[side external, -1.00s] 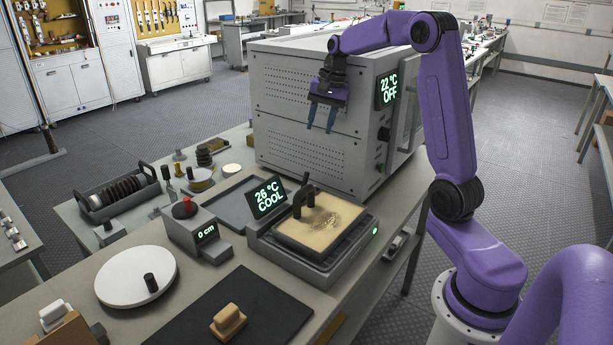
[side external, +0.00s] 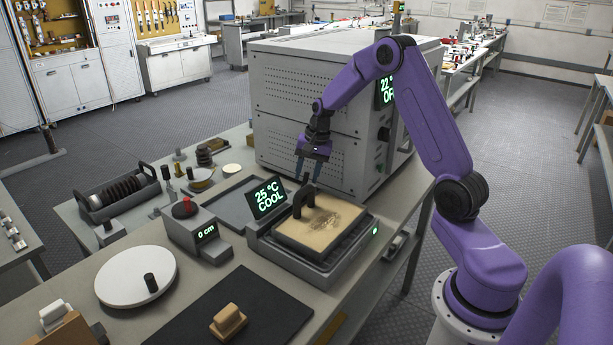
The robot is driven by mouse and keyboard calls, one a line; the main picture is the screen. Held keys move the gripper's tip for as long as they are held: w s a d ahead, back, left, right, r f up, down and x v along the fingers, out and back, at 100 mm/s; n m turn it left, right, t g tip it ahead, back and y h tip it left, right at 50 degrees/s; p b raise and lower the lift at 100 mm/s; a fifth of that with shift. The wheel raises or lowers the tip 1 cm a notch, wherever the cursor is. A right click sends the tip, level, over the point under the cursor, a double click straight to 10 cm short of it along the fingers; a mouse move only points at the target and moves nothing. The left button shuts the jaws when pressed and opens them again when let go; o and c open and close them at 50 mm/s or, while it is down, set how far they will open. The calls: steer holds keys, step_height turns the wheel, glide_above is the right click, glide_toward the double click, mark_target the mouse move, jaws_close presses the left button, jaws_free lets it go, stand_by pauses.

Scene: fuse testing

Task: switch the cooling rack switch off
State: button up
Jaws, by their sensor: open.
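The cooling rack (side external: 292,262) is a low grey unit on the bench. Its tilted display (side external: 268,197) reads 25 °C COOL in green. A small green light (side external: 375,230) glows on its right side; I cannot tell if this is the switch itself. A tan slab (side external: 318,232) with a black arched handle lies on the rack. My gripper (side external: 307,170) points down above the back of the rack, with its bluish fingers apart and nothing between them. It appears above and behind the handle; the exact gap is unclear.
A large grey oven (side external: 305,110) stands close behind my gripper; my arm partly covers its display. Left of the rack are a grey unit with a red knob (side external: 184,208) reading 0 cm and a white disc (side external: 135,277). A black mat (side external: 265,305) holds a wooden block (side external: 228,322).

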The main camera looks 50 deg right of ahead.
steer(key=shift+w+f, duration=0.1)
steer(key=shift+f, duration=0.5)
jaws_close()
steer(key=shift+a+r+h, duration=0.1)
steer(key=shift+a+h, duration=0.15)
steer(key=shift+h, duration=0.15)
steer(key=shift+a+r+h, duration=0.1)
steer(key=shift+a+h, duration=0.4)
steer(key=shift+h, duration=0.7)
steer(key=shift+a+h, duration=0.45)
steer(key=shift+h, duration=0.75)
steer(key=shift+a+n+h, duration=0.1)
steer(key=shift+n+h, duration=0.2)
steer(key=shift+h, duration=0.1)
